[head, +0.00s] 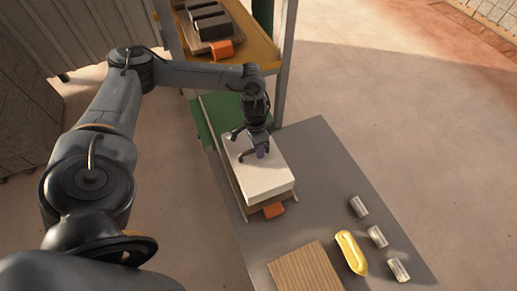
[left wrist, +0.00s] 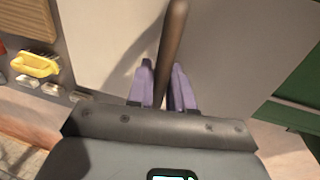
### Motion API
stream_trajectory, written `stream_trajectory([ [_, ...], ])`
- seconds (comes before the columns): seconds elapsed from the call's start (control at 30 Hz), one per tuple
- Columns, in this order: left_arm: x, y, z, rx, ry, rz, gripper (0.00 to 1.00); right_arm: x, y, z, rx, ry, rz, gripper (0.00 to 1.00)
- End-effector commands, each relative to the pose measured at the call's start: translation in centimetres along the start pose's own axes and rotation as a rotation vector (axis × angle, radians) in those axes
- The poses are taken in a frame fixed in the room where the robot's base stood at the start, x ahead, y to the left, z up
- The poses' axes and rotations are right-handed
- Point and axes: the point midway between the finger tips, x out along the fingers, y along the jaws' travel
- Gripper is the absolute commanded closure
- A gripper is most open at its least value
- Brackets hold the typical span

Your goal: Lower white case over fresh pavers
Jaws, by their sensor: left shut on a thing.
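The white case (head: 275,180) is a pale box over a wooden board (head: 257,209) on the grey table. My left gripper (head: 258,154) is above its top. The left wrist view shows the purple fingers of this gripper (left wrist: 163,88) shut on a dark brown bar-like handle (left wrist: 172,45), with the pale top of the case (left wrist: 225,50) behind. An orange block (head: 273,210) shows at the near end of the board. Any pavers under the case are hidden, and I cannot tell whether the case rests on the board. My right gripper is not in view.
A yellow tool (head: 351,253) and several small metallic blocks (head: 378,236) lie on the right of the grey table (head: 315,160). A bare wooden board (head: 305,270) lies at the front. Behind, dark pavers (head: 211,27) sit on a shelf. A green surface (head: 222,118) adjoins the table.

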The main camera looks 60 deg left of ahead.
Motion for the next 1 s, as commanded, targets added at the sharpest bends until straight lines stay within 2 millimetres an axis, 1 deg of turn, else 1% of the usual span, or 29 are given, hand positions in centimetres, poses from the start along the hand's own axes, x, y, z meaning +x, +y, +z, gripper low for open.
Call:
stream_trajectory([
  [0.03,0.7,-0.1,0.0,0.0,0.001,0.0,1.0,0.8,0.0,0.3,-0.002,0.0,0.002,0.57],
  [0.23,1.8,-0.4,-0.1,-0.001,0.002,0.0,1.0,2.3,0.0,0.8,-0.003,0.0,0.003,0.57],
  [0.6,3.9,-0.8,0.0,-0.001,0.0,0.0,1.0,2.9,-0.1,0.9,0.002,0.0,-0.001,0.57],
  [1.0,4.3,-0.8,0.0,-0.001,0.001,0.0,1.0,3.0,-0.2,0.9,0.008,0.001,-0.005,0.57],
])
